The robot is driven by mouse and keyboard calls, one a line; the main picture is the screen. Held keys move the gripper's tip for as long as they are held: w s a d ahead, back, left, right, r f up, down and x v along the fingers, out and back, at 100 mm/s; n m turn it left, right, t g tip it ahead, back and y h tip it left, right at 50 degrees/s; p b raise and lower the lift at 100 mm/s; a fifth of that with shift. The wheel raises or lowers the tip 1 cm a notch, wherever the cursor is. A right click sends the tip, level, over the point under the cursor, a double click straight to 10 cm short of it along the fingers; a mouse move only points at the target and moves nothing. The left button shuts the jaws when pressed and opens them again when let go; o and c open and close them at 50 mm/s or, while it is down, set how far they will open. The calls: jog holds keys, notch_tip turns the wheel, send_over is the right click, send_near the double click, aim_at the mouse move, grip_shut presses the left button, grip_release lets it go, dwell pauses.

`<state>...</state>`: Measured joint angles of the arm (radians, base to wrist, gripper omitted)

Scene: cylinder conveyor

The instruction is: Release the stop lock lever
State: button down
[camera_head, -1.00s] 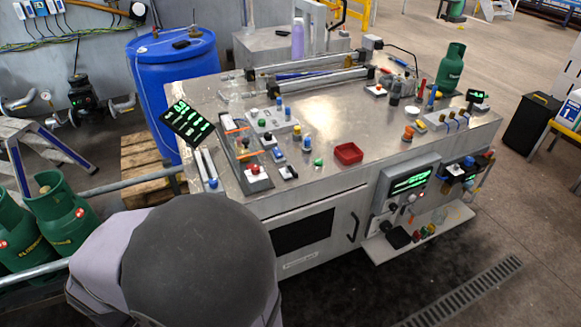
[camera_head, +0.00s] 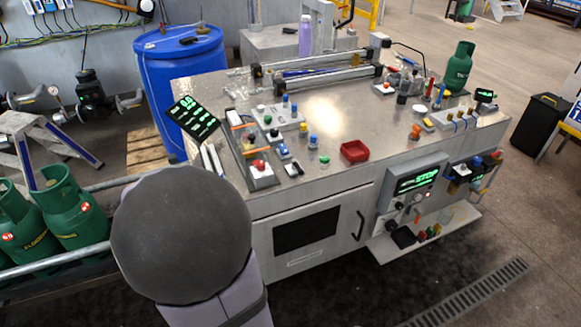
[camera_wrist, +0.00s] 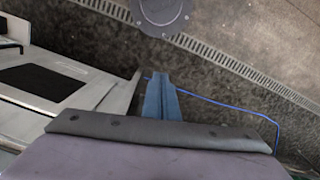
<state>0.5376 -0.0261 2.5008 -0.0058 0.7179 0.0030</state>
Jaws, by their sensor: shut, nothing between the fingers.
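The front control panel (camera_head: 415,187) on the right of the workbench has a display (camera_head: 417,179) with green letters reading "STOP". Small knobs and fittings sit just below the display. I cannot tell which small part is the stop lock lever. My gripper (camera_wrist: 160,78) shows in the wrist view as blue fingers pressed together with nothing between them. It is above the floor beside the cabinet front and touches nothing that I can see. In the head view the gripper itself is hidden; only my arm's dark round joint shows.
The steel workbench top (camera_head: 325,115) carries buttons, a red tray (camera_head: 354,151) and a rail. A shelf (camera_head: 425,235) juts out below the panel. In the wrist view the cabinet's dark window (camera_wrist: 40,86) is at left, with a floor drain (camera_wrist: 240,72) and blue hose beyond. Gas cylinders (camera_head: 75,205) stand at left.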

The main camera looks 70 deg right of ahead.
jog(key=s+d+r+m+h, duration=0.1)
jog(key=d+r+m, duration=0.1)
jog(key=d, duration=0.9)
jog(key=s+d+r+m+h, duration=0.1)
jog(key=d+r+m+h, duration=0.1)
jog(key=d, duration=0.8)
jog(key=w+d+r+h, duration=0.1)
jog(key=d+r+h, duration=0.3)
jog(key=d+r, duration=0.7)
jog(key=shift+w+d+b, duration=0.15)
jog(key=shift+d+b, duration=0.15)
jog(key=shift+d, duration=0.55)
jog(key=p+x, duration=0.2)
jog(key=x, duration=0.7)
jog(key=shift+d+f+p, duration=0.2)
jog(key=shift+f+p, duration=0.1)
jog(key=shift+f, duration=0.1)
jog(key=shift+s+d+f+p, duration=0.1)
jog(key=shift+s+d+p, duration=0.7)
jog(key=shift+s, duration=0.05)
jog(key=shift+s+d+f+p, duration=0.3)
jog(key=shift+s+d+p, duration=0.05)
jog(key=shift+s+d, duration=0.3)
